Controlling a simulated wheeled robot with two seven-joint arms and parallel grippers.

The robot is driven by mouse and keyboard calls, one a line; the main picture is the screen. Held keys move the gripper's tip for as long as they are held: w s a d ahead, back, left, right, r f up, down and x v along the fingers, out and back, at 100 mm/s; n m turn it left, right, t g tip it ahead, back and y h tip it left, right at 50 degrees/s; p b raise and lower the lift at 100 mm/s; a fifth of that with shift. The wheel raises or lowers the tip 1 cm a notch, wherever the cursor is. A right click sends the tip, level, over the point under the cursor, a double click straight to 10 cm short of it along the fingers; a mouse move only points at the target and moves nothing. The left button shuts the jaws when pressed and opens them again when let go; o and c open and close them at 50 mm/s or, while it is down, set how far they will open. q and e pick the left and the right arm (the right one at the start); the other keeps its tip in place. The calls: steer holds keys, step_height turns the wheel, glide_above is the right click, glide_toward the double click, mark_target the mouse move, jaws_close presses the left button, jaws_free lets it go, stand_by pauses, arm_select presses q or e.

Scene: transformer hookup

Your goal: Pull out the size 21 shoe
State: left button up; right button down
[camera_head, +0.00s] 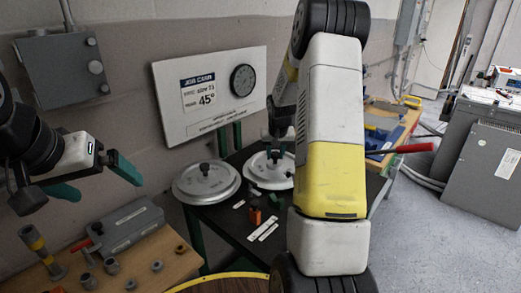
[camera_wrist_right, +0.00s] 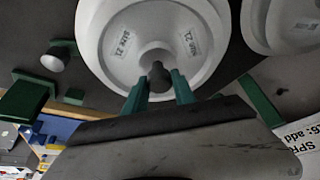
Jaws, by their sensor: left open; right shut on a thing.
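The size 21 shoe is a white round disc with a dark centre knob. In the right wrist view the shoe (camera_wrist_right: 110,60) carries labels that seem to read "SIZE 21". My right gripper (camera_wrist_right: 160,84) has its green fingers closed on either side of that knob. In the head view the shoe (camera_head: 258,176) lies on the dark table, partly hidden by my right arm. My left gripper (camera_head: 96,180) is open and empty at the left, above the workbench and away from the discs.
A second white disc (camera_head: 205,187) with a knob sits left of the shoe. A job card board (camera_head: 210,93) stands behind. Small blocks and pale strips (camera_head: 263,229) lie in front on the dark table (camera_head: 232,222). A wooden bench (camera_head: 170,266) with metal fittings is at lower left.

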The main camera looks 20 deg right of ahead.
steer(key=shift+r, duration=1.75)
steer(key=shift+r, duration=2.5)
